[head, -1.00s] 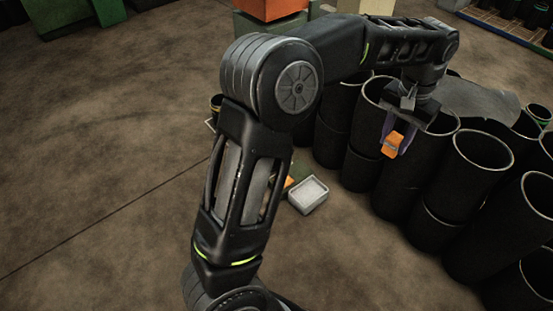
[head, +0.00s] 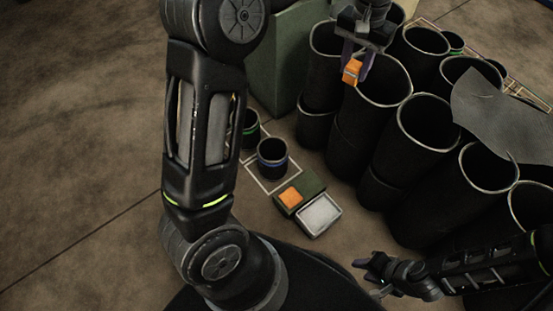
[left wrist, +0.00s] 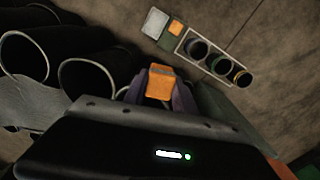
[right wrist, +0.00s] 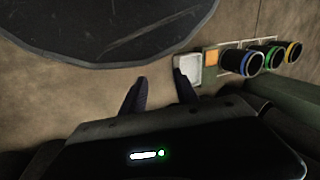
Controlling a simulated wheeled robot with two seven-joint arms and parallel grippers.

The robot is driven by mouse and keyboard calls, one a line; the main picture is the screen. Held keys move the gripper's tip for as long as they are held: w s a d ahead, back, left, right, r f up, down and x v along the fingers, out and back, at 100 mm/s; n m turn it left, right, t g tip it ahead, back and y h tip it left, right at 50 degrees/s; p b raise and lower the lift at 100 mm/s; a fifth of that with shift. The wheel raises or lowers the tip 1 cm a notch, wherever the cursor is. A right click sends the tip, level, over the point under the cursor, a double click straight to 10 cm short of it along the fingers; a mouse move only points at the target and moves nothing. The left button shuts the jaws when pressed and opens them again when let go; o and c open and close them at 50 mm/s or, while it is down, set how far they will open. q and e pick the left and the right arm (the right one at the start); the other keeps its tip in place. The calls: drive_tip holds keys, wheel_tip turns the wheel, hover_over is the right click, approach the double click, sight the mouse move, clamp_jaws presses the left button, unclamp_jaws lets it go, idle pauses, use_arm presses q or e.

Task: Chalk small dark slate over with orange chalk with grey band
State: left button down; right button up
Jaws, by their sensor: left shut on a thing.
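My left gripper (head: 357,66) is shut on an orange block (head: 352,71), likely the orange chalk, held at the rims of tall black sleeves. A second orange piece (head: 291,197) lies on a dark green block (head: 312,183). I cannot pick out the small dark slate for certain.
A pale-filled tray (head: 319,215) stands against the green block. Small black cups, one blue-banded (head: 272,158), stand in a white floor outline. Tall black sleeves (head: 428,125) crowd the right, with a grey sheet (head: 505,115) over some. Floor at left is open.

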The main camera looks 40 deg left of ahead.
use_arm(q)
drive_tip(key=shift+w+a, duration=0.1)
drive_tip(key=shift+r, duration=0.1)
use_arm(e)
drive_tip(key=shift+o, duration=0.4)
